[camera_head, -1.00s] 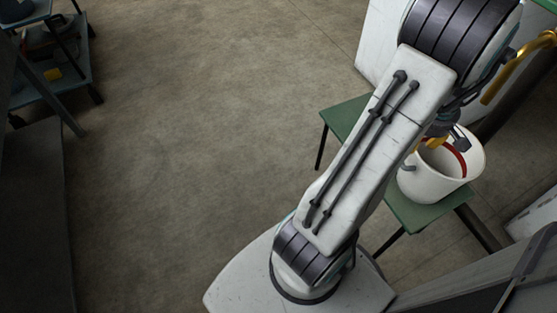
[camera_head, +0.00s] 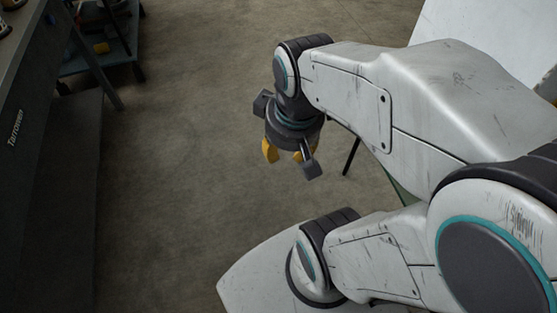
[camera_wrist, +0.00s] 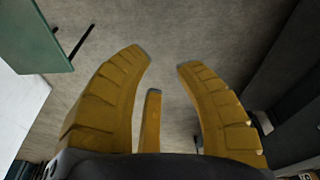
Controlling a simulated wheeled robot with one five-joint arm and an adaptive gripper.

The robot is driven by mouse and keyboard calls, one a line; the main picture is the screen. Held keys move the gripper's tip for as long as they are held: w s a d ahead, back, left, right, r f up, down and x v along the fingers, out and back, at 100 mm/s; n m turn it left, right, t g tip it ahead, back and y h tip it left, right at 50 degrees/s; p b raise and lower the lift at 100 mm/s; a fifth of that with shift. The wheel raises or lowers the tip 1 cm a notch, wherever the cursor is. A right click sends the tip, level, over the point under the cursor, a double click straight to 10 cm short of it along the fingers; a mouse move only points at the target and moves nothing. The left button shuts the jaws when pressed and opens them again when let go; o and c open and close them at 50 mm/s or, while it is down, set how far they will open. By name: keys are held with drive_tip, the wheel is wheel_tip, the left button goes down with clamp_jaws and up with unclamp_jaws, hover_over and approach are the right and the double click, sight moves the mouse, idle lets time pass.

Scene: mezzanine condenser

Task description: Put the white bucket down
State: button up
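The white bucket shows in neither view now; my arm covers the place where it stood a second ago. A sliver of the green table (camera_head: 401,194) shows past my arm in the head view. A bare corner of the green table (camera_wrist: 32,35) is at the upper left of the wrist view. My gripper (camera_head: 287,157) hangs over the open floor, left of the table. Its yellow fingers (camera_wrist: 163,64) are apart in the wrist view, with nothing between them but floor beyond.
A dark bench (camera_head: 40,120) stands along the left edge. A blue cart (camera_head: 105,58) with a yellow item is behind it at the upper left. A white block (camera_head: 490,40) stands at the upper right. The floor (camera_head: 190,120) in the middle is clear.

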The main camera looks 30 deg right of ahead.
drive_tip(key=shift+s+a, duration=0.55)
drive_tip(key=shift+a, duration=0.25)
drive_tip(key=shift+s+a, duration=0.5)
drive_tip(key=shift+a, duration=0.25)
